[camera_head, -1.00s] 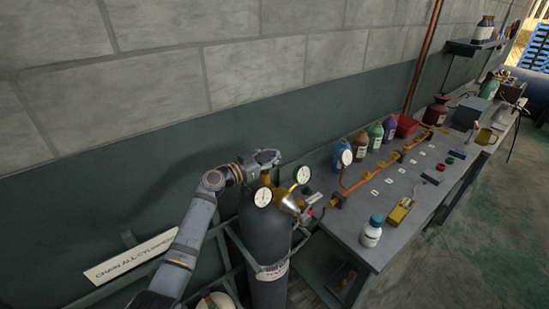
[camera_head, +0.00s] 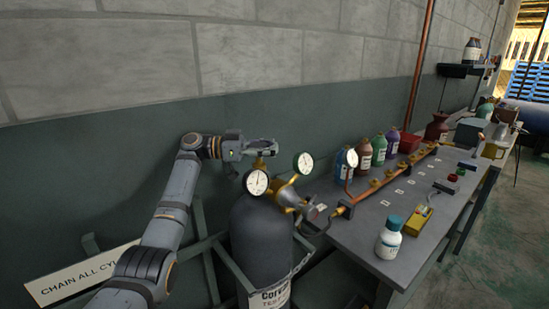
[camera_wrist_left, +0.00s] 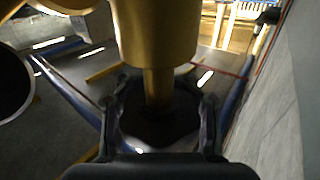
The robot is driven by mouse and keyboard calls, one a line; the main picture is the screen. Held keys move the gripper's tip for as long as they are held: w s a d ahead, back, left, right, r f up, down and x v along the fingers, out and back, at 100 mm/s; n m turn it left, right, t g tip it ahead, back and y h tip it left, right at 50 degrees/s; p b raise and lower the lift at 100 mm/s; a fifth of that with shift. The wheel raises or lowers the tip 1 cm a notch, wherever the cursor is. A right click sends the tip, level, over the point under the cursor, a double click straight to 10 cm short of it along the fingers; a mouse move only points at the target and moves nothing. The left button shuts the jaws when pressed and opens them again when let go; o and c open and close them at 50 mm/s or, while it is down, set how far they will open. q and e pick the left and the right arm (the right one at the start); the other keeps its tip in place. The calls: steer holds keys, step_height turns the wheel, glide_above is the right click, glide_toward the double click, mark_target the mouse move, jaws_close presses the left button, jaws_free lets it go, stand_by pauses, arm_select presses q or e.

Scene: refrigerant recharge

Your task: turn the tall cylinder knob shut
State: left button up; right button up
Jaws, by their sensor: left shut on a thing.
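The tall dark grey cylinder (camera_head: 262,245) stands upright in a metal frame at lower middle of the head view. A brass valve (camera_head: 261,163) tops it, with two round white gauges (camera_head: 257,182) (camera_head: 303,162) beside it. My left gripper (camera_head: 264,147) is at the valve's top, its arm coming in from the left. In the left wrist view, its two fingers (camera_wrist_left: 158,118) close around a dark knob (camera_wrist_left: 150,128) on a brass stem (camera_wrist_left: 159,90). The knob is mostly hidden by the gripper in the head view. My right gripper is not in view.
A grey bench (camera_head: 375,235) stands right of the cylinder, with a copper manifold (camera_head: 385,180), several coloured bottles, a white bottle (camera_head: 389,238) and a yellow device (camera_head: 418,219). A block wall (camera_head: 300,60) runs close behind. A sign (camera_head: 80,275) is at lower left.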

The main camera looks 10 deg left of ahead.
arm_select(q)
steer(key=shift+s+m+g, duration=0.15)
steer(key=shift+m+g, duration=0.35)
steer(key=shift+g, duration=0.3)
steer(key=shift+c, duration=0.2)
steer(key=o, duration=1.2)
steer(key=shift+s+a, duration=0.1)
steer(key=shift+a, duration=0.05)
steer(key=shift+c, duration=0.2)
step_height(320, 180, up, 10)
steer(key=shift+o, duration=0.2)
